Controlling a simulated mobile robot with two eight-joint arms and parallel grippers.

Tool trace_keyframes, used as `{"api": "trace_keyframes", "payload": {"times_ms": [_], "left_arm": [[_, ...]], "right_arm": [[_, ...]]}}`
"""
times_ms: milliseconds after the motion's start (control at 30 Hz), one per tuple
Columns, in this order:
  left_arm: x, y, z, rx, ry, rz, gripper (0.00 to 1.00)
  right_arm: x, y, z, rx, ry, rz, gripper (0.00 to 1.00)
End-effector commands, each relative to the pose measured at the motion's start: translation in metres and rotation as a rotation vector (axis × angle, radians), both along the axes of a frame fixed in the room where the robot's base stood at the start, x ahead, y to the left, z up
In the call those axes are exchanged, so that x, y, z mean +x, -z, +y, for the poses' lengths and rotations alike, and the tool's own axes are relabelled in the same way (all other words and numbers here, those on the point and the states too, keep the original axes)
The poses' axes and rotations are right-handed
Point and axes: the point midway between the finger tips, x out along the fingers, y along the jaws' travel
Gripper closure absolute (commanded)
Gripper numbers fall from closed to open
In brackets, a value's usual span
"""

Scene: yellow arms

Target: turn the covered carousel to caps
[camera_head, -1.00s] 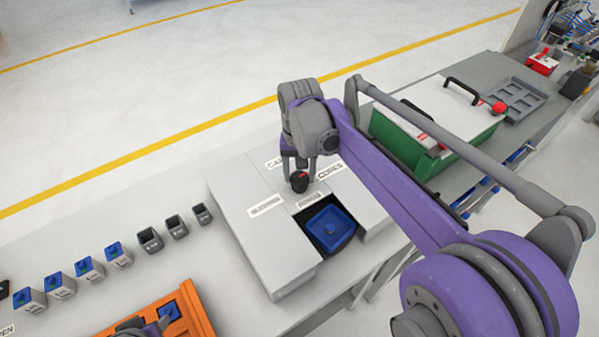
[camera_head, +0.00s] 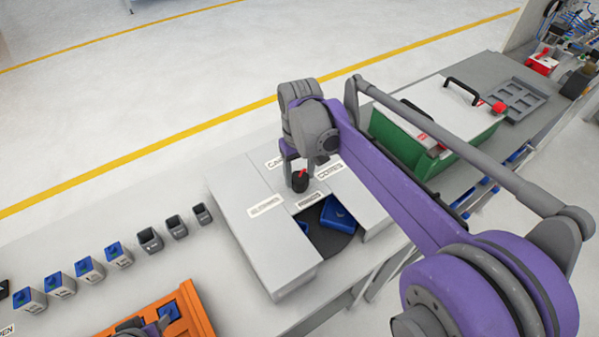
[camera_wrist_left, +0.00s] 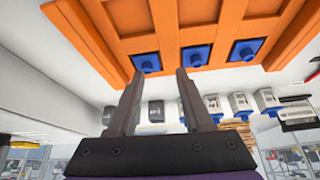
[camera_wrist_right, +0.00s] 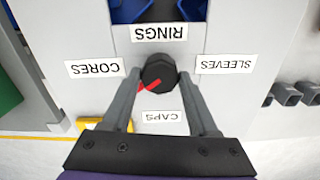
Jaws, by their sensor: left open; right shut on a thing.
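The covered carousel is a grey box (camera_head: 268,248) with a dark knob (camera_head: 300,183) on top. Labels around the knob read CAPS (camera_wrist_right: 161,116), CORES (camera_wrist_right: 95,68), RINGS (camera_wrist_right: 160,32) and SLEEVES (camera_wrist_right: 225,64). The knob's red pointer (camera_wrist_right: 149,85) lies between CORES and CAPS. My right gripper (camera_wrist_right: 159,75) is shut on the knob from above. The opening beside RINGS shows a dark turntable (camera_head: 325,241), a blue bin (camera_head: 338,214) at its right and a blue edge at its left. My left gripper (camera_wrist_left: 160,74) is open and empty near the orange tray.
The orange tray (camera_wrist_left: 95,52) holds several blue pieces, at the bottom of the head view. Grey cups (camera_head: 177,228) and blue-topped containers (camera_head: 90,269) line the bench at left. A green case (camera_head: 400,140) and a grey tray (camera_head: 514,98) stand beyond the carousel.

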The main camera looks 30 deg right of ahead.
Motion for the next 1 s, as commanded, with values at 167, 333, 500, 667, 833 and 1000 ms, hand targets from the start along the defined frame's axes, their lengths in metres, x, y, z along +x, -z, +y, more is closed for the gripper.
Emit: {"api": "trace_keyframes", "payload": {"times_ms": [167, 333, 500, 667, 833, 1000], "left_arm": [[0.0, 0.0, 0.0, 0.0, 0.0, 0.0, 0.5], [0.0, 0.0, 0.0, 0.0, 0.0, 0.0, 0.5], [0.0, -0.0001, 0.0, 0.0, 0.0, 0.0, 0.5], [0.0, -0.0001, 0.0, 0.0, 0.0, 0.0, 0.5], [0.0, -0.0001, 0.0, 0.0, 0.0, 0.0, 0.5], [0.0, -0.0001, 0.0, 0.0, 0.0, 0.0, 0.5]], "right_arm": [[0.0001, -0.0001, 0.0, 0.0, -0.088, 0.0, 1.0], [0.0001, -0.0001, 0.0, 0.0, -0.173, 0.0, 1.0], [0.0001, -0.0001, 0.0, 0.0, -0.258, 0.0, 1.0], [0.0001, -0.0001, 0.0, 0.0, -0.338, 0.0, 1.0], [0.0001, -0.0001, 0.0, 0.0, -0.422, 0.0, 1.0], [0.0001, -0.0001, 0.0, 0.0, -0.508, 0.0, 1.0]]}}
